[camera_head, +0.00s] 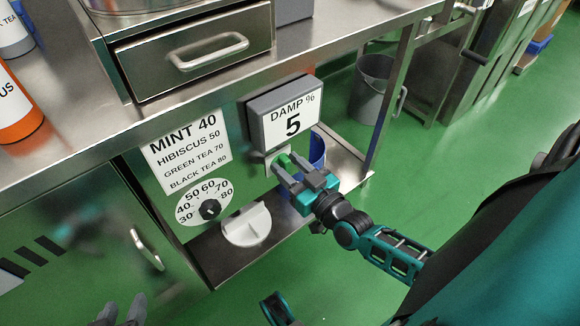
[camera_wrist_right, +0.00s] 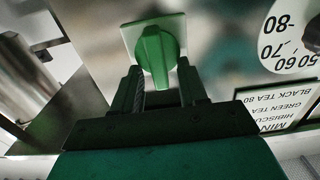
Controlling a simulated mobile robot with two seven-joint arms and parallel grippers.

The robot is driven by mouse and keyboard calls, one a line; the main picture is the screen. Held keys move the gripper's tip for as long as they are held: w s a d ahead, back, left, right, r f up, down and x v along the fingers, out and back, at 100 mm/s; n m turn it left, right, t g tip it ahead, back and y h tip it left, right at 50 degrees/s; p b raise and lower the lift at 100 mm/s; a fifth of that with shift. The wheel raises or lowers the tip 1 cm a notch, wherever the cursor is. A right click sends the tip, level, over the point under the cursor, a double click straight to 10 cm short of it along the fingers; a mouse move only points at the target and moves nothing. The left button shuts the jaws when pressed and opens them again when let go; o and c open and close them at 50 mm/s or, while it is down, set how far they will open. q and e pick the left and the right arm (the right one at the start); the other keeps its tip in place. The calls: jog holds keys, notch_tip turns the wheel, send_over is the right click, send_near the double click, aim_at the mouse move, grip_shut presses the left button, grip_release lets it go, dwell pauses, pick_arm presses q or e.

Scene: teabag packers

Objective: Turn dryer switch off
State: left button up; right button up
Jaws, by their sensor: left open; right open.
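The dryer switch is a green knob (camera_wrist_right: 155,52) on a white square plate (camera_wrist_right: 133,33). In the wrist view its raised bar stands nearly upright. In the head view the knob (camera_head: 284,160) shows small below the DAMP display, partly hidden by my right gripper. My right gripper (camera_head: 287,171) is open, with one finger on each side of the knob's near end; contact cannot be told. In the wrist view the gripper (camera_wrist_right: 159,76) has gaps beside the knob. My left gripper (camera_head: 122,312) is at the bottom left edge, open and empty, with only its fingertips showing.
A "DAMP % 5" display (camera_head: 291,122) sits above the switch. A black dial (camera_head: 210,209) with numbers and a tea list sign (camera_head: 186,152) are to its left. A white handle-like part (camera_head: 247,224) lies below. A blue container (camera_head: 317,150) stands behind my right gripper.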

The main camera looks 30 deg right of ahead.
pick_arm(q)
jog(key=shift+a, duration=0.15)
pick_arm(e)
grip_shut()
